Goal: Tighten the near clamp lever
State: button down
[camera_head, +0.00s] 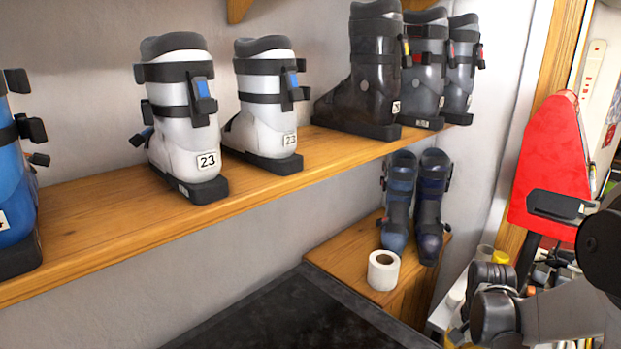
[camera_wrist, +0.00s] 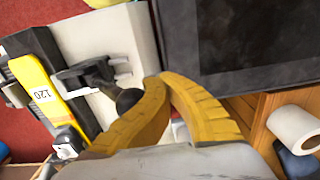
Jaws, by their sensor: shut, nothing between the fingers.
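My gripper (camera_wrist: 163,78) shows in the wrist view as two curved yellow fingers with their tips together, and nothing is between them. A black lever-like clamp part (camera_wrist: 90,74) lies on a pale grey plate, left of the fingertips. A dark round knob (camera_wrist: 127,99) sits at its right end, next to the left finger, which may partly cover it; I cannot tell whether they touch. I cannot tell for sure which part is the near clamp lever. In the head view, no clamp lever can be made out, and the gripper's fingers are not visible.
A yellow ski-like piece marked 120 (camera_wrist: 42,95) lies at left. A dark mat (camera_head: 300,318) has a white paper roll (camera_head: 383,271) beside it. White boots (camera_head: 182,120) and dark boots stand on the wooden shelf (camera_head: 95,240). A red upright board (camera_head: 552,155) stands right.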

jog(key=shift+s+d, duration=0.25)
jog(key=shift+s+d+r+p, duration=0.3)
jog(key=shift+s+d+r, duration=0.2)
jog(key=shift+s+d, duration=0.25)
jog(key=shift+s+d+r+p, duration=0.25)
jog(key=shift+s+d+r, duration=0.2)
jog(key=shift+s+d, duration=0.3)
jog(key=shift+w, duration=0.1)
jog(key=shift+s+d+r, duration=0.25)
jog(key=shift+d, duration=0.05)
jog(key=shift+s+d+r+p, duration=0.3)
jog(key=shift+s+d+r, duration=0.1)
jog(key=shift+s+d, duration=0.35)
jog(key=shift+s+d+r+p, duration=0.35)
jog(key=shift+s+d, duration=0.25)
jog(key=shift+d, duration=0.15)
jog(key=shift+s, duration=0.1)
jog(key=shift+d+r, duration=0.1)
jog(key=shift+d, duration=0.05)
